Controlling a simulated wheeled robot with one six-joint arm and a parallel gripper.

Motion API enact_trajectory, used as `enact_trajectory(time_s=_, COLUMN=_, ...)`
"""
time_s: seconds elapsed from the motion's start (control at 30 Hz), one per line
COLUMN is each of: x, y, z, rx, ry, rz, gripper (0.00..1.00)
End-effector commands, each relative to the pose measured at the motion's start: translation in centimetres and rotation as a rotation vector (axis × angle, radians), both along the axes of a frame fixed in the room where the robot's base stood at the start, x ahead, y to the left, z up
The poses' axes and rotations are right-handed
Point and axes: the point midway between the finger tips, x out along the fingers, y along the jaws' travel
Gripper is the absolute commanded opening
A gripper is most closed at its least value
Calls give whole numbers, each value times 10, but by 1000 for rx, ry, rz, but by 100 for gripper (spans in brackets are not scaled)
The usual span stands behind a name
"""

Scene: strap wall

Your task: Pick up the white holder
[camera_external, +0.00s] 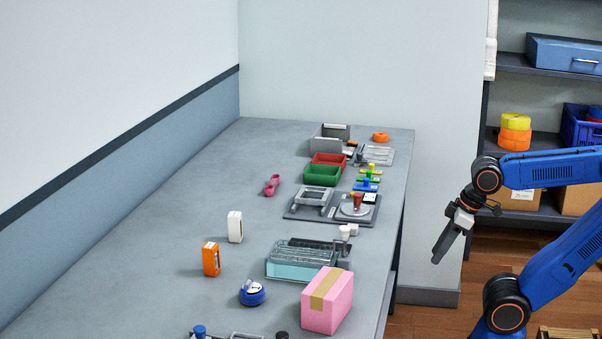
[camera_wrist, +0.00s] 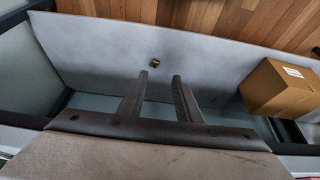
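The white holder (camera_external: 235,226) stands upright on the grey table, left of the table's middle. An orange holder (camera_external: 211,259) of similar shape stands just in front of it. My gripper (camera_external: 437,256) hangs off the right side of the table, pointing down and well apart from the white holder. In the wrist view its two fingers (camera_wrist: 162,78) are apart with nothing between them. The white holder does not show in the wrist view.
A pink box (camera_external: 327,303), a teal rack (camera_external: 297,261) and a blue round tape dispenser (camera_external: 252,292) stand on the near table. Green (camera_external: 322,175) and red bins stand farther back. The table left of the holders is clear. A cardboard box (camera_wrist: 283,88) shows in the wrist view.

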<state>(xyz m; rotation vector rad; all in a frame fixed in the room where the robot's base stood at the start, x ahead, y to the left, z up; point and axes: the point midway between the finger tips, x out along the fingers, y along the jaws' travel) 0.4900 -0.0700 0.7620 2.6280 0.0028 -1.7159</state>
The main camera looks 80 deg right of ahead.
Motion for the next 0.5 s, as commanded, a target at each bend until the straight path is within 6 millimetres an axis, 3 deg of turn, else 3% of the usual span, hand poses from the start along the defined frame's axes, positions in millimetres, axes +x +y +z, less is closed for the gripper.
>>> enact_trajectory(time_s=0.07, x=0, y=0, z=0, rx=0, ry=0, rz=0, gripper=31)
enact_trajectory(time_s=0.13, x=0, y=0, z=0, rx=0, ry=0, rz=0, gripper=45)
enact_trajectory(time_s=0.4, x=0, y=0, z=0, rx=0, ry=0, rz=0, gripper=45)
enact_trajectory(time_s=0.5, x=1, y=0, z=10, rx=0, ry=-2, rz=0, gripper=45)
